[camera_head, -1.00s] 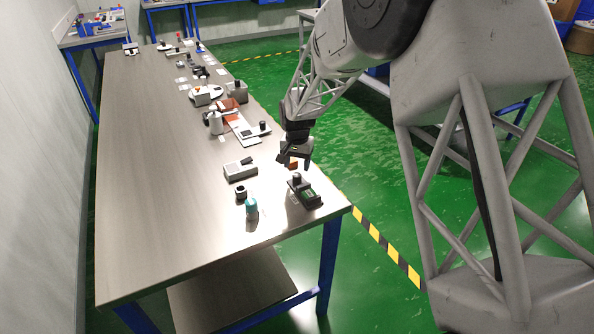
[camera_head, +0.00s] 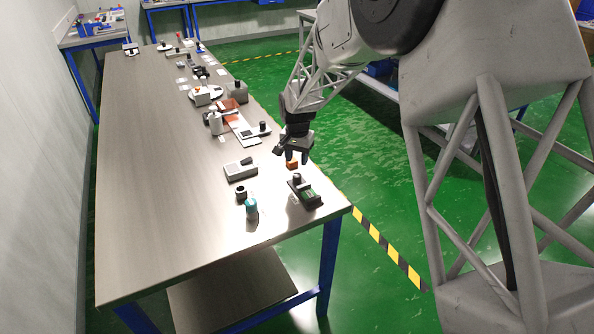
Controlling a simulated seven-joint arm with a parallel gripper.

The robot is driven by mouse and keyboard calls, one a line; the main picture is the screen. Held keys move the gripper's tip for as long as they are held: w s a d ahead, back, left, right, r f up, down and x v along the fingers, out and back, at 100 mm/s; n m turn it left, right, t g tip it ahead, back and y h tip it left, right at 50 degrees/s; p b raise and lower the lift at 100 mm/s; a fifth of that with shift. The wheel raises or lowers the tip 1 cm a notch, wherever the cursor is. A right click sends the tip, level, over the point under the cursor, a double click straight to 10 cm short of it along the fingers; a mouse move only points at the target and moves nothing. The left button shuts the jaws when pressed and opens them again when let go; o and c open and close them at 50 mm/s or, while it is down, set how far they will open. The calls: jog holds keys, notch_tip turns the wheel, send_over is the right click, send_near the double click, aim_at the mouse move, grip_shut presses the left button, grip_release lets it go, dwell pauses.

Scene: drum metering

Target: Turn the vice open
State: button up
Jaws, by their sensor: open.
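A small dark device (camera_head: 305,192) with a knob on top and a green part in it stands near the table's front right corner. It looks like the vice, but it is too small to tell how far its jaws are apart. My gripper (camera_head: 291,156) is open and empty, pointing down above the table's right edge. It is behind the dark device and apart from it. A small orange-brown block (camera_head: 292,165) shows just below the fingers. I cannot tell the height of the fingers over it.
A grey box (camera_head: 240,171) with a black top part, a dark cup (camera_head: 241,192) and a teal bottle (camera_head: 251,208) stand left of the device. Several other items line the table (camera_head: 165,200) farther back. The table's left side is clear.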

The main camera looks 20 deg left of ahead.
aim_at(297, 175)
jog(key=m, duration=0.5)
jog(key=shift+f, duration=0.15)
dwell(0.3)
jog(key=shift+f, duration=3.9)
jog(key=c, duration=0.7)
jog(key=shift+o, duration=0.2)
jog(key=shift+n, duration=3)
